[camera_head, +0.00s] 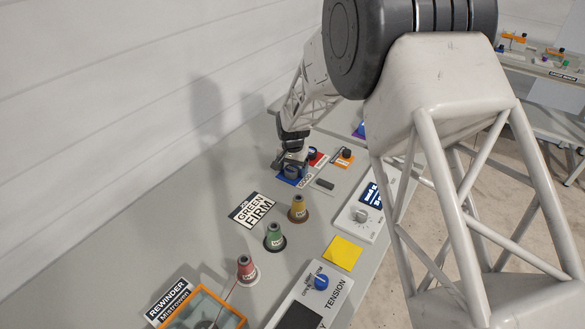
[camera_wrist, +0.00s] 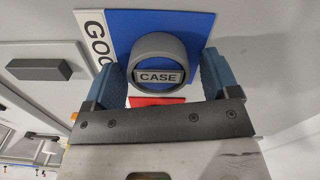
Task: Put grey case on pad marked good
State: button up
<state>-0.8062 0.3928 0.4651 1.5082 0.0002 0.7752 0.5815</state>
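The grey case (camera_wrist: 160,57), a round dark grey piece with a CASE label, sits on the blue pad (camera_wrist: 205,24) in the wrist view. A white GOOD label (camera_wrist: 96,35) lies along the pad's left edge. My gripper (camera_wrist: 163,78) has its two blue fingers on either side of the case. A gap shows at the right finger; the left one is very close, and I cannot tell if it touches. In the head view my gripper (camera_head: 291,164) is low over the blue pad (camera_head: 286,180) and mostly hides the case.
A red pad (camera_wrist: 150,101) lies beside the blue one. A dark grey block (camera_head: 325,184) lies nearby. Yellow (camera_head: 298,209), green (camera_head: 274,237) and red (camera_head: 246,270) spools stand nearer on the table. A white control box (camera_head: 364,215) stands to the right.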

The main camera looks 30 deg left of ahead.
aim_at(293, 167)
jog(key=shift+r, duration=0.15)
notch_tip(293, 167, up, 12)
dwell(0.9)
dwell(0.7)
